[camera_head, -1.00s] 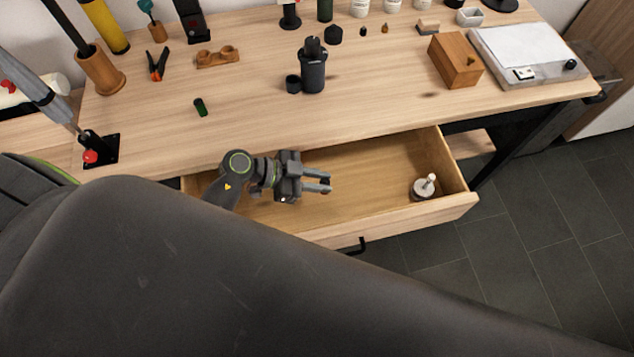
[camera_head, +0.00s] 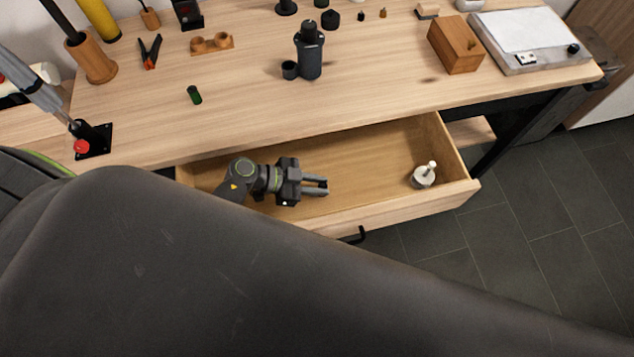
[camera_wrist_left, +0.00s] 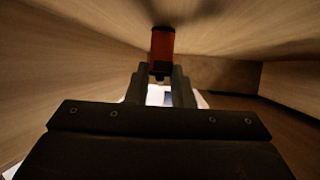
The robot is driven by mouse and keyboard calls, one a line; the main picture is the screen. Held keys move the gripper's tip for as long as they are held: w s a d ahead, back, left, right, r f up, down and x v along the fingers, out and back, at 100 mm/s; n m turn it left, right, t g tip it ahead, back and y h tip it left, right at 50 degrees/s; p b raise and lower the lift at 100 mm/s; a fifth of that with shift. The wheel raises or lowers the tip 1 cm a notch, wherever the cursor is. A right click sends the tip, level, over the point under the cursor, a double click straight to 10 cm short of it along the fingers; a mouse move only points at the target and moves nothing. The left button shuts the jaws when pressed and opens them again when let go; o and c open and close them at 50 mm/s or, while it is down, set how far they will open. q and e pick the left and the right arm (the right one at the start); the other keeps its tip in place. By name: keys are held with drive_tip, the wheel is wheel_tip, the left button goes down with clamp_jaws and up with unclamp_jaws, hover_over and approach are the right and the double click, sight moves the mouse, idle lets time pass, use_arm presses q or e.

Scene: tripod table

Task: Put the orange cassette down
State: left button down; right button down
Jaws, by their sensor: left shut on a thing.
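The orange cassette (camera_wrist_left: 162,44) shows in the left wrist view as a small orange-red block at the fingertips. My left gripper (camera_wrist_left: 160,85) is shut on it. In the head view my left gripper (camera_head: 326,187) is over the open drawer (camera_head: 385,152), towards its front wall, with its fingers pointing right. The cassette cannot be made out there. In the wrist view, wooden surfaces are close around the fingers. I cannot tell whether the cassette touches the drawer floor. My right gripper is not in view.
A white-and-grey knobbed object (camera_head: 423,176) stands at the drawer's right end. The drawer floor between it and my fingers is clear. On the tabletop (camera_head: 390,85) are a dark canister (camera_head: 309,55), a small green cylinder (camera_head: 194,95) and a wooden box (camera_head: 455,45).

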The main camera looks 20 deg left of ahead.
use_arm(q)
drive_tip(key=c, duration=1.3)
unclamp_jaws()
drive_tip(key=shift+o, duration=0.2)
drive_tip(key=shift+r, duration=0.1)
drive_tip(key=shift+a+r, duration=0.15)
drive_tip(key=shift+a, duration=0.1)
drive_tip(key=v, duration=1.1)
drive_tip(key=shift+s+a, duration=0.15)
drive_tip(key=shift+r, duration=0.15)
